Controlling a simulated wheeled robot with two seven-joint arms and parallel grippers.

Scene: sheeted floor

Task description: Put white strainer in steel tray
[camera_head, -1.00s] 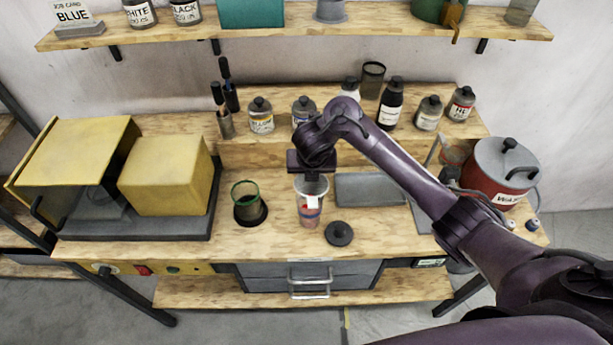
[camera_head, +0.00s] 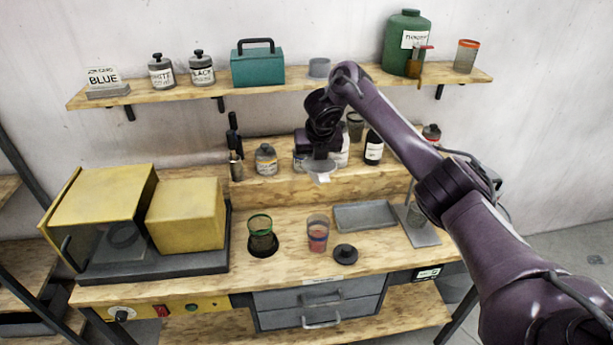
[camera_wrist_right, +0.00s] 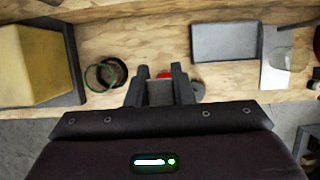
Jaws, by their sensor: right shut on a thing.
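My right gripper (camera_head: 320,160) is shut on the white strainer (camera_head: 321,174), a small pale funnel-like piece hanging below the fingers. It is held in the air above the bench, in front of the raised back shelf. In the right wrist view the fingers (camera_wrist_right: 159,88) close on a grey part, and the rest of the strainer is hidden. The steel tray (camera_head: 365,216), shallow, grey and rectangular, lies on the bench, lower and to the right of the gripper. It looks empty and also shows in the right wrist view (camera_wrist_right: 225,42). My left gripper is out of view.
A clear cup with reddish contents (camera_head: 318,234) stands left of the tray, with a black lid (camera_head: 345,254) in front. A green-rimmed glass (camera_head: 260,234) is further left. Bottles (camera_head: 374,147) line the back shelf. A flat grey plate (camera_head: 420,236) lies right of the tray.

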